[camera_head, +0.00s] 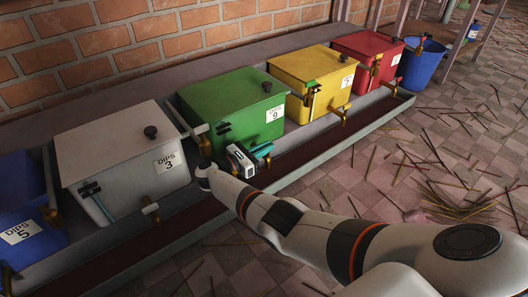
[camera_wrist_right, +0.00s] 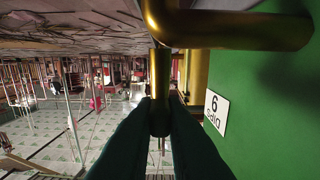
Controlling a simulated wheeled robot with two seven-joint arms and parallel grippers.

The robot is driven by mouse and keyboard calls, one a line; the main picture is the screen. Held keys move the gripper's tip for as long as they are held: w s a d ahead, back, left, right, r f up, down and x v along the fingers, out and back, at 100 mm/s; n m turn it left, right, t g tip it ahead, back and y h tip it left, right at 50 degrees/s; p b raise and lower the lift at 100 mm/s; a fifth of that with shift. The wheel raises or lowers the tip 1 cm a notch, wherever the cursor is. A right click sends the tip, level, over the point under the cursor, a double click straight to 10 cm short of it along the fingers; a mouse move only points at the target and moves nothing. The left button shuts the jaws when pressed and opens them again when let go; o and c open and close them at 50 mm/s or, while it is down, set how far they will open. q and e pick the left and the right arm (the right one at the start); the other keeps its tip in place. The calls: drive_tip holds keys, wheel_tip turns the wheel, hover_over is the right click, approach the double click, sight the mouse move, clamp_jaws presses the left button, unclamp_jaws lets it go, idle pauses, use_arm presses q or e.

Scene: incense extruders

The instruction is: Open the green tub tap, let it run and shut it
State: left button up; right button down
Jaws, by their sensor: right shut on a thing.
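The green tub (camera_head: 225,105) stands between the white and yellow tubs, with a dark knob on its lid. Its front wall also fills the right of the right wrist view (camera_wrist_right: 265,110), with a white label on it. My right gripper (camera_head: 264,152) is at the front of the green tub and largely hides the tap in the head view. In the right wrist view, a brass tap (camera_wrist_right: 235,28) crosses the top beside the green wall. My right gripper's dark fingers (camera_wrist_right: 160,112) are shut on an upright brass piece of it. My left gripper is not in view.
A white tub (camera_head: 100,165) and a blue tub (camera_head: 25,205) stand to the left; a yellow tub (camera_head: 305,80) and a red tub (camera_head: 368,48) to the right. A dark trough (camera_head: 320,143) runs below the taps. Sticks litter the tiled floor. A brick wall stands behind.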

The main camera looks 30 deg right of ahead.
idle(0.3)
drive_tip(key=c, duration=1.5)
unclamp_jaws()
drive_tip(key=shift+d, duration=0.1)
drive_tip(key=a, duration=0.7)
drive_tip(key=shift+s+a+p, duration=0.2)
drive_tip(key=shift+a+p, duration=0.1)
drive_tip(key=shift+p, duration=0.1)
